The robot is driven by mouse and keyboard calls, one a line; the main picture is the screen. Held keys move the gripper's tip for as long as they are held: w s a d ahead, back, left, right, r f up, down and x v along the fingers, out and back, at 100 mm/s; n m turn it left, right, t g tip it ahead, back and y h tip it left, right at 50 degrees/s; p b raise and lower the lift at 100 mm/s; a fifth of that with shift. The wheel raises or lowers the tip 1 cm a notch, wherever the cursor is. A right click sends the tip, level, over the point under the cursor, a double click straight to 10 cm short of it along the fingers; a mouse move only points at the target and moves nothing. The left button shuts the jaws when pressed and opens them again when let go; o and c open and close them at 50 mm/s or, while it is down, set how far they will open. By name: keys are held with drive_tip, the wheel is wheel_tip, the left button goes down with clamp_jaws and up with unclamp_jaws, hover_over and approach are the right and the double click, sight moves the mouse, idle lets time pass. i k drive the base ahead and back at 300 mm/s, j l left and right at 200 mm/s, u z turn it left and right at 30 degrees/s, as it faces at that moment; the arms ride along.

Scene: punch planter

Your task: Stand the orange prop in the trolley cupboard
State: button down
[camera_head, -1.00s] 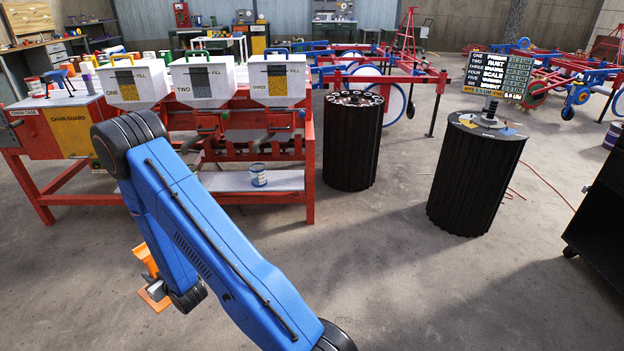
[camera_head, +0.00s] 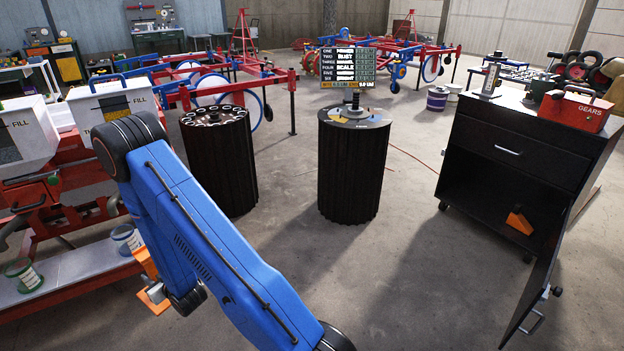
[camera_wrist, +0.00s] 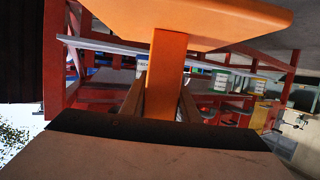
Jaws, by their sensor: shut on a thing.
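The orange prop (camera_head: 150,264) shows partly behind my arm at the lower left of the head view. In the wrist view the orange prop (camera_wrist: 165,75) has a wide flat plate and a narrow stem. My gripper (camera_wrist: 163,105) is shut on the stem, a finger on each side. In the head view my gripper (camera_head: 156,291) is mostly hidden by my arm. The trolley cupboard (camera_head: 489,183) is black and stands at the right, well away from my gripper. Its door (camera_head: 541,283) hangs open toward the front. An orange wedge-like piece (camera_head: 520,222) lies inside.
A red gears box (camera_head: 577,111) stands on the cupboard top. Two black ribbed drums (camera_head: 222,165) (camera_head: 350,175) stand between my arm and the cupboard. A red machine frame (camera_head: 70,225) is at the left. The floor before the drums and cupboard is clear.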

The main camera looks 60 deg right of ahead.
sight(469, 204)
drive_tip(key=i+z, duration=0.2)
drive_tip(key=z, duration=0.15)
drive_tip(key=i+l+z, duration=0.1)
drive_tip(key=z, duration=0.25)
drive_tip(key=i+j+z, duration=0.1)
drive_tip(key=i+z, duration=0.45)
drive_tip(key=z, duration=0.2)
drive_tip(key=i+z, duration=0.2)
drive_tip(key=z, duration=0.25)
drive_tip(key=i+z, duration=0.2)
drive_tip(key=z, duration=0.2)
drive_tip(key=i+j+z, duration=0.15)
drive_tip(key=z, duration=0.3)
drive_tip(key=i+j+z, duration=0.2)
drive_tip(key=z, duration=0.2)
drive_tip(key=i+j+z, duration=0.25)
drive_tip(key=z, duration=0.15)
drive_tip(key=i+j+z, duration=0.2)
drive_tip(key=j+z, duration=0.15)
drive_tip(key=i+j+z, duration=0.15)
drive_tip(key=j+z, duration=0.25)
drive_tip(key=j, duration=0.15)
drive_tip(key=i+j, duration=0.2)
drive_tip(key=i, duration=0.25)
